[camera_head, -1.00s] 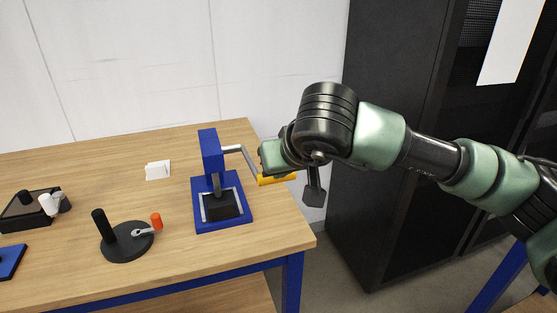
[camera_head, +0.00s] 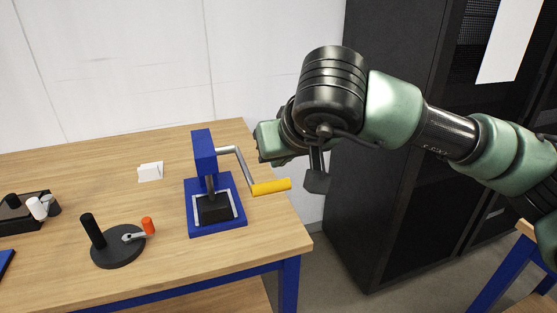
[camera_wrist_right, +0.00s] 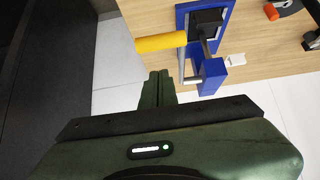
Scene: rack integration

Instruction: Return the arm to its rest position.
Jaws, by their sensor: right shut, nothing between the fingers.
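My right gripper (camera_head: 268,142) is green and hangs in the air above the right end of the workbench in the head view. Its fingers (camera_wrist_right: 158,76) are together and empty in the right wrist view. The yellow handle (camera_head: 271,187) of a blue press (camera_head: 204,152) is below the gripper and apart from it. In the right wrist view the yellow handle (camera_wrist_right: 161,43) lies just beyond the fingertips, with a gap visible. My right arm comes in from the right, bent at a dark joint. My left gripper is not in view.
The wooden workbench (camera_head: 110,150) holds a black round stand (camera_head: 118,250) with an orange-tipped lever, a white card (camera_head: 150,172) and a dark box (camera_head: 25,212). A black rack cabinet (camera_head: 385,100) stands behind my right arm. Open floor lies between bench and cabinet.

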